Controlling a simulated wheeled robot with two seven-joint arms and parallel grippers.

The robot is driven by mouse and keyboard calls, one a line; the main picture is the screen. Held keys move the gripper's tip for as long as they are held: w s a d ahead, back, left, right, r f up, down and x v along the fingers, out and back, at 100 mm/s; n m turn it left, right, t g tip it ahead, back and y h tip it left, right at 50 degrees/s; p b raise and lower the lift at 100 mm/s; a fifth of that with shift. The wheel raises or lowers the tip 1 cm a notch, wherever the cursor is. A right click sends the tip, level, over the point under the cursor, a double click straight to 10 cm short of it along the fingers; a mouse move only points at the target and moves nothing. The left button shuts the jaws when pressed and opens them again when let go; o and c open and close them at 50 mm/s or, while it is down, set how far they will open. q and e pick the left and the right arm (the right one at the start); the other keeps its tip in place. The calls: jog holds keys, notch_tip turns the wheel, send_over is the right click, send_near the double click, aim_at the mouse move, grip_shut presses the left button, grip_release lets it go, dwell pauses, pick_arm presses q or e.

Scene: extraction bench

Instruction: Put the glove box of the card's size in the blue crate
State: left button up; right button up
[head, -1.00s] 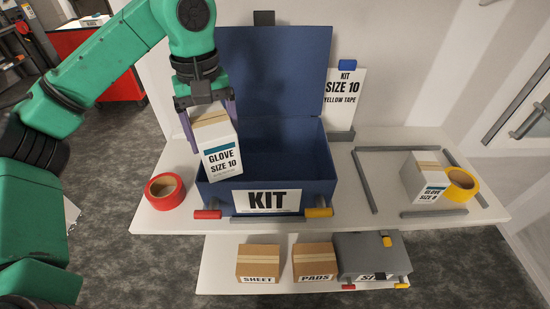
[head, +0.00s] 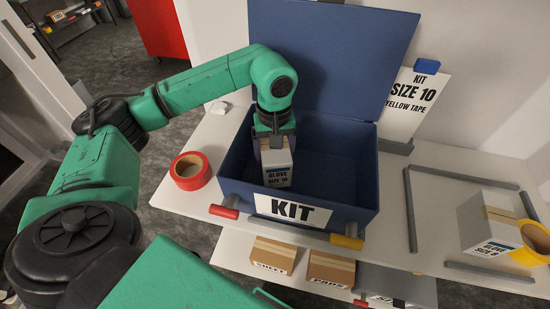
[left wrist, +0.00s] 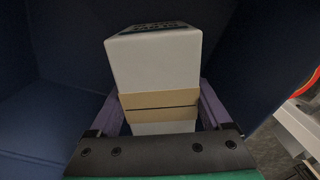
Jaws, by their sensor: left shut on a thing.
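The card (head: 412,100) behind the crate reads KIT, SIZE 10, YELLOW TAPE. The blue crate (head: 352,199), labelled KIT, stands open with its lid raised. My left gripper (head: 275,145) is shut on the size 10 glove box (head: 277,176) and holds it inside the crate's left part. The box also shows between the purple fingers in the left wrist view (left wrist: 155,62), with blue crate walls around it. I cannot tell whether it touches the crate floor. A size 8 glove box (head: 482,222) stands at the right of the table. My right gripper is not in view.
A red tape roll (head: 190,171) lies left of the crate. A yellow tape roll (head: 535,243) is beside the size 8 box, near grey strips (head: 412,210) on the table. Boxes labelled SHEET (head: 273,254) and PADS (head: 330,268) sit on the lower shelf.

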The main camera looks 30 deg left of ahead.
pick_arm(q)
jog(key=f, duration=0.2)
jog(key=shift+s+f+p, duration=0.25)
jog(key=shift+f+p, duration=0.05)
jog(key=shift+p, duration=0.05)
jog(key=shift+f, duration=0.25)
jog(key=o, duration=1.5)
jog(key=shift+r, duration=0.2)
jog(key=shift+r+b, duration=0.2)
jog(key=shift+b, duration=0.15)
notch_tip(320, 180, up, 11)
jog(key=b, duration=0.3)
jog(key=shift+r, duration=0.2)
